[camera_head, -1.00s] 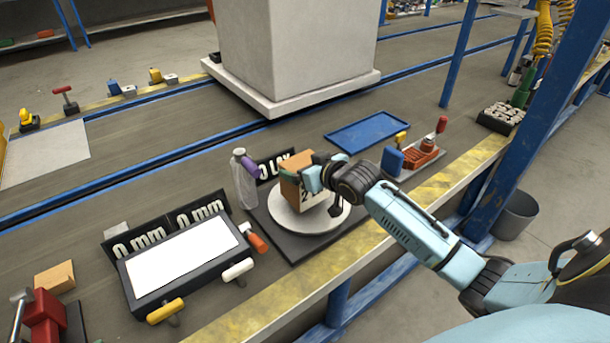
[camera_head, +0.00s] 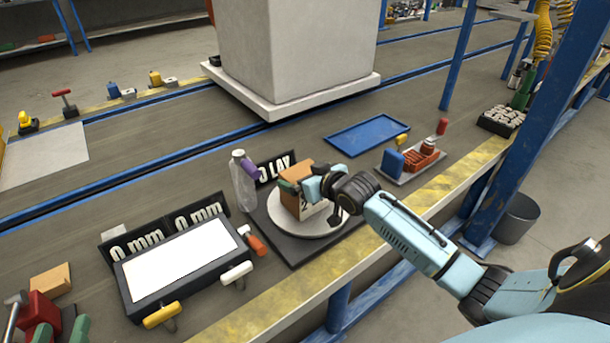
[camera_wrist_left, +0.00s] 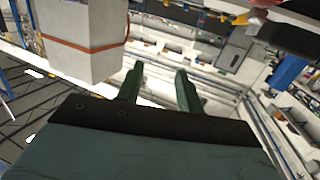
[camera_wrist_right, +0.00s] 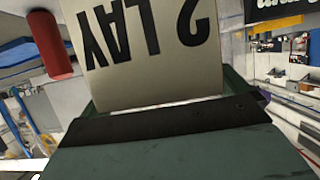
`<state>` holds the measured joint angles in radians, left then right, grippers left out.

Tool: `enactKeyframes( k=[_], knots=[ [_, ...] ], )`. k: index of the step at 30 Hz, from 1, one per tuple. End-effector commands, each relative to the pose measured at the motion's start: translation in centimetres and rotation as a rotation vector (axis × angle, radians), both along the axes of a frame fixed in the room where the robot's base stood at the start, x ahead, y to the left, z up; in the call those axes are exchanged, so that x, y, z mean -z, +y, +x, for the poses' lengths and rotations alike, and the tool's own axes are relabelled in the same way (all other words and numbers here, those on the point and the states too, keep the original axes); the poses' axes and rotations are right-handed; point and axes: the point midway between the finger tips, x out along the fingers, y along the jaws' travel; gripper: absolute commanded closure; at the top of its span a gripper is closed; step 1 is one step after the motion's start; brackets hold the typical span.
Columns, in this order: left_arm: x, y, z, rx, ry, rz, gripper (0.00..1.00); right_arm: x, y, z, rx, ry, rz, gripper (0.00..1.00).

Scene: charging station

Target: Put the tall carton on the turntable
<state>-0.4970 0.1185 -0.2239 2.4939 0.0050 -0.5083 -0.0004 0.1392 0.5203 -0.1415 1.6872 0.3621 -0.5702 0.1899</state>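The tall carton (camera_head: 307,197), brown with a pale face printed "2 LAY", stands upright on the pale round turntable (camera_head: 322,226). My right gripper (camera_head: 308,188) is at its top, with a green finger against its near left side; the other finger is mostly hidden. In the right wrist view the carton (camera_wrist_right: 150,50) fills the gap between the fingers, so the gripper looks shut on it. My left gripper (camera_head: 57,332) just enters at the bottom left edge. In the left wrist view its two green fingers (camera_wrist_left: 158,90) are apart with nothing between them.
A clear bottle with a purple part (camera_head: 242,185) stands close left of the turntable. A black-framed screen (camera_head: 125,290) is further left, with a red device (camera_head: 42,308) near my left gripper. A blue tray (camera_head: 366,134) and a red-and-blue fixture (camera_head: 412,160) lie right.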

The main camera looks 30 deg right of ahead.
Motion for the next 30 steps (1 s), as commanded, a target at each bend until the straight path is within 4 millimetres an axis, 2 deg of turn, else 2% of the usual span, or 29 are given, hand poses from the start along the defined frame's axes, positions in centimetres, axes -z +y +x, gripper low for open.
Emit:
enactKeyframes(
  k=[4, 7, 14, 23, 30],
  knots=[
    [0.1, 0.0, 0.0, 0.000, 0.004, 0.000, 0.64, -0.4, 0.0, -0.1, 0.000, -0.001, 0.000, 0.00],
    [0.8, 0.2, -0.2, -0.003, 0.054, 0.015, 0.64, -0.6, -0.1, -0.5, 0.001, 0.000, 0.000, 0.00],
    [4.3, 1.3, -1.4, -0.021, 0.278, 0.078, 0.64, -1.4, -0.2, -2.4, 0.000, 0.001, -0.002, 0.00],
    [8.8, 3.3, -4.9, -0.048, 0.604, 0.163, 0.64, -2.6, -0.5, -5.3, 0.000, 0.001, 0.000, 0.00],
    [11.4, 5.0, -8.8, -0.070, 0.861, 0.223, 0.64, -3.6, -0.6, -7.7, 0.000, 0.002, 0.000, 0.00]
  ],
)
